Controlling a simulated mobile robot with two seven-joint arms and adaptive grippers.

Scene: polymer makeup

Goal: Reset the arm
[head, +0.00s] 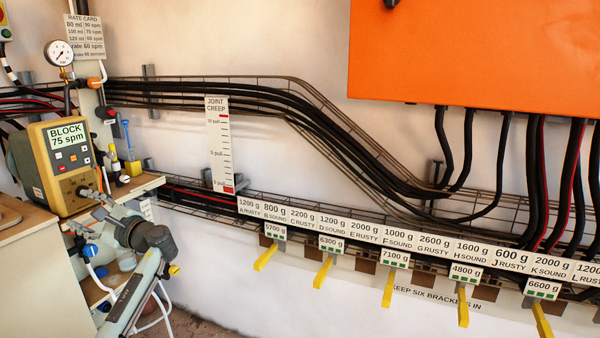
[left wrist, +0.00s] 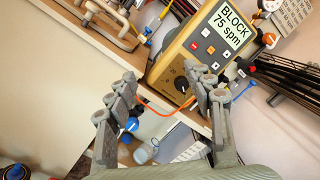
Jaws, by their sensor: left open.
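My left arm (head: 135,290) comes in from the lower left in the head view. My left gripper (head: 93,203) is at its end, in front of the yellow control box (head: 65,160) with a display reading BLOCK 75 spm. In the left wrist view the two grey fingers of my left gripper (left wrist: 165,88) stand wide apart with nothing held between them. The control box (left wrist: 205,45) with its dark knob (left wrist: 181,84) lies beyond the fingertips; I cannot tell whether they touch it. My right gripper is in neither view.
A wooden shelf (head: 143,185) is close beside the gripper, with small bottles and tools. A pressure gauge (head: 60,53) is above the box. Yellow brackets (head: 323,272) stick out along the labelled rail. An orange cabinet (head: 470,50) hangs at upper right, with black cables below.

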